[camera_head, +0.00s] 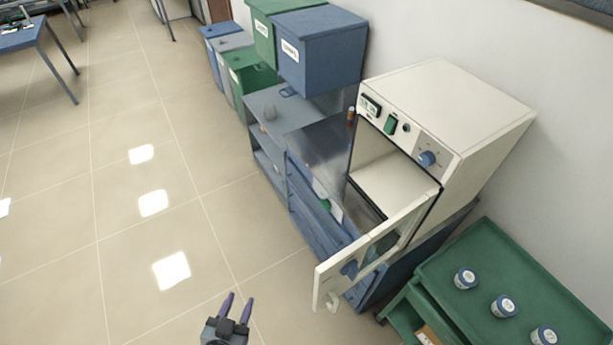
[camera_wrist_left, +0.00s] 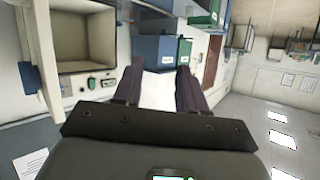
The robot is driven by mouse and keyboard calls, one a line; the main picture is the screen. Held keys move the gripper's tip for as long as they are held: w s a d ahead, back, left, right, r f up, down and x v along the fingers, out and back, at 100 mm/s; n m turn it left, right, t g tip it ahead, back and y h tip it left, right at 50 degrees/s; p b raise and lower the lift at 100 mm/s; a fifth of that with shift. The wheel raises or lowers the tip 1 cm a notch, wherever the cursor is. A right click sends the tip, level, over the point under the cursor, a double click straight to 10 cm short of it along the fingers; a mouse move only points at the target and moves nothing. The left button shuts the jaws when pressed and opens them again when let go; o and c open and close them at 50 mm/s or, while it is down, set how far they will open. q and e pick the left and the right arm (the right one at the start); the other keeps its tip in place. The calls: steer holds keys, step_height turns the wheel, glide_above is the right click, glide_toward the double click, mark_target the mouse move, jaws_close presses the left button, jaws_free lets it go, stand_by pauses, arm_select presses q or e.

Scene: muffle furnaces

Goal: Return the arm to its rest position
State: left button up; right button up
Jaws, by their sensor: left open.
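My left gripper (camera_head: 237,310) is at the bottom of the head view, over the tiled floor, to the left of the furnace door. Its two dark purple fingers are apart with nothing between them. In the left wrist view the gripper (camera_wrist_left: 160,90) shows the same spread fingers and an empty gap. The white muffle furnace (camera_head: 470,110) stands on a blue cabinet, and its door (camera_head: 375,250) hangs wide open, apart from the gripper. The furnace chamber (camera_wrist_left: 85,35) looks empty in the left wrist view. My right gripper is not in view.
A green cart (camera_head: 540,270) with several small jars stands right of the furnace. Blue (camera_head: 320,55) and green bins (camera_head: 265,25) stand at the back. A grey shelf unit (camera_head: 285,115) is left of the furnace. The floor (camera_head: 110,200) to the left is clear.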

arm_select(q)
steer(key=s+a+n+g+y, duration=0.15)
steer(key=s+a+g, duration=0.35)
steer(key=s+g, duration=0.55)
steer(key=w+d+p+v, duration=0.1)
steer(key=w+p+v, duration=0.1)
steer(key=p+v, duration=1.1)
steer(key=shift+r+y+p, duration=0.3)
steer(key=shift+r+y, duration=0.05)
steer(key=shift+r, duration=0.35)
steer(key=shift+s+d+f+t, duration=0.1)
steer(key=shift+s+d+t, duration=0.15)
steer(key=shift+s+d, duration=0.45)
